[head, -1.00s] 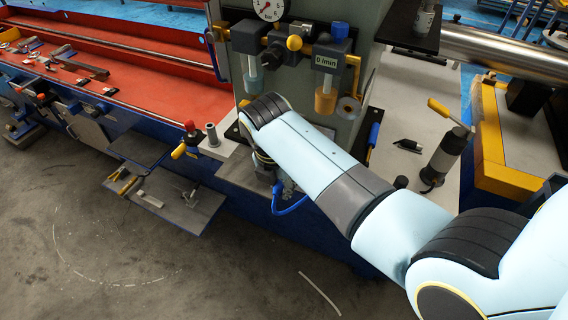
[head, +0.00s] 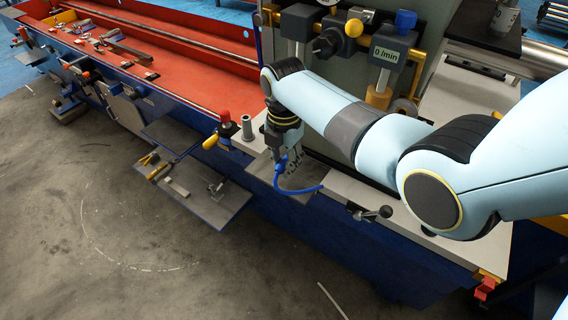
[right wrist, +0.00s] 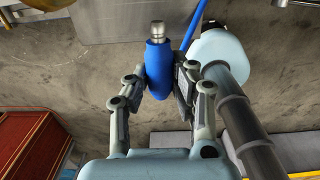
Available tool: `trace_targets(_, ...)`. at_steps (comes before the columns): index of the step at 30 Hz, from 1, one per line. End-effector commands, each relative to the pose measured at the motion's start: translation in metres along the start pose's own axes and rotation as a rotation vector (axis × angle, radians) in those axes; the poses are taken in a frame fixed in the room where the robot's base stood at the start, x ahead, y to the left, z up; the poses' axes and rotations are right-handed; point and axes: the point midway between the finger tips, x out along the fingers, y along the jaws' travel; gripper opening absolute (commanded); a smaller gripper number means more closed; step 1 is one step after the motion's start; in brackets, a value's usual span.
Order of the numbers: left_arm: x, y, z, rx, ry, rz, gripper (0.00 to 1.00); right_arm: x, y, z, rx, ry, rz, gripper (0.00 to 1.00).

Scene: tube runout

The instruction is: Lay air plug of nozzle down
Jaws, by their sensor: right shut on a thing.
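The air plug (right wrist: 158,70) has a blue body and a bare metal tip in the right wrist view. My right gripper (right wrist: 160,88) is shut on its blue body, and the tip points away from the gripper. A blue hose (right wrist: 195,25) shows just beside the plug. In the head view my right gripper (head: 288,162) hangs pointing down over the near edge of the machine. The blue hose (head: 290,190) curves below it, and the plug itself is mostly hidden there. My left gripper is not in view.
A grey shelf (head: 208,207) with tools juts from the machine at left of the gripper. A red-topped post (head: 225,120) and a grey cylinder (head: 247,128) stand close by. A gauge block (head: 390,55) stands behind. The light grey top (head: 345,190) at right has bare room.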

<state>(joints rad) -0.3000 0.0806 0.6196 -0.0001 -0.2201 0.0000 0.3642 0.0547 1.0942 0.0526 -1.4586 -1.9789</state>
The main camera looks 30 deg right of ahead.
Motion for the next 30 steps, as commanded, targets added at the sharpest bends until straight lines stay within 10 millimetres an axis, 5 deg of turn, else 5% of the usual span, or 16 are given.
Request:
trace_targets(8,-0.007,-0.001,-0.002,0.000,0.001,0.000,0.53,-0.001,0.000,-0.001,0.000,0.000,-0.009,0.00)
trace_targets(21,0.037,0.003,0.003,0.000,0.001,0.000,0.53,0.058,0.000,0.000,-0.001,-0.001,-0.008,0.00)
trace_targets(30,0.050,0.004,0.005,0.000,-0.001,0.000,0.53,0.077,0.000,0.000,-0.001,-0.001,-0.007,0.00)
